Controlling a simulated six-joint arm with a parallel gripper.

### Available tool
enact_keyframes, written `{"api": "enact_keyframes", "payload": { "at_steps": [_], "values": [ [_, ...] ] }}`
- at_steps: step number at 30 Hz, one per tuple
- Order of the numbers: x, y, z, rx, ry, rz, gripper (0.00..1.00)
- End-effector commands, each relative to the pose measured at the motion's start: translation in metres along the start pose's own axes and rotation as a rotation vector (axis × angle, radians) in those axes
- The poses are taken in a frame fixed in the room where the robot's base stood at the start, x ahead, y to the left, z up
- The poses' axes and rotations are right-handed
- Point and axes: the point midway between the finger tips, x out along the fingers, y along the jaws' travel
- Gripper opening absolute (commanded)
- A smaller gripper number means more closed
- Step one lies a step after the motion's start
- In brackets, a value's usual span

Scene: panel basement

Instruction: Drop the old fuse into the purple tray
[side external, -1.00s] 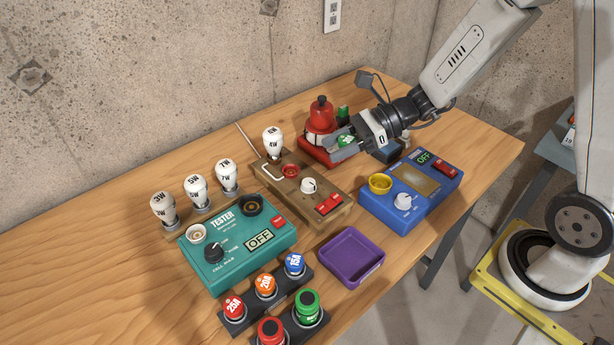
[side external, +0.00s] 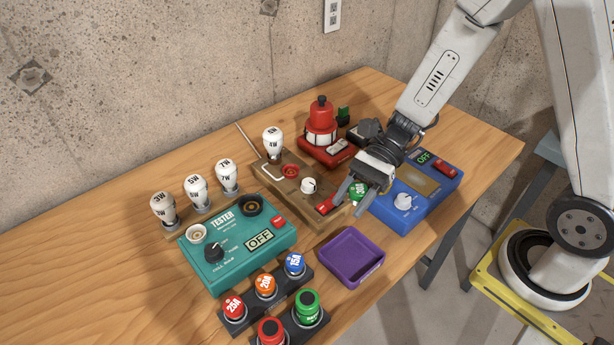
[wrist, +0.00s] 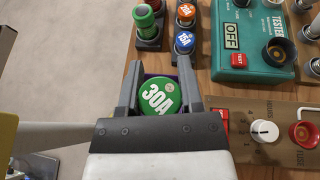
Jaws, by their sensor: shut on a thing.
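My gripper (side external: 352,190) is shut on the old fuse (side external: 357,193), a round green fuse. In the wrist view the fuse (wrist: 158,96) shows "30A" on its top, between the two fingers (wrist: 157,90). The purple tray (side external: 351,257) is an open, empty square tray on the bench, below and to the left of my gripper in the side view. The fuse is held above the bench, apart from the tray. In the wrist view the tray is mostly hidden behind the fuse and fingers.
The brown lamp board (side external: 283,181) and blue meter (side external: 407,203) stand near my gripper. A teal tester (side external: 236,247) reads OFF. Racks hold fuses of several colours, including a blue one (side external: 295,262). The red lamp (side external: 320,125) stands behind. The bench's front edge lies beside the tray.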

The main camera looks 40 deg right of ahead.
Motion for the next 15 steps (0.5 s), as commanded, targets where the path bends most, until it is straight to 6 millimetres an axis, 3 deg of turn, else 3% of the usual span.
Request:
{"api": "enact_keyframes", "payload": {
  "at_steps": [6, 15],
  "values": [
    [0.010, 0.023, -0.005, -0.057, -0.015, 0.151, 0.00],
    [0.012, 0.028, -0.006, -0.070, -0.018, 0.183, 0.00]
  ]
}}
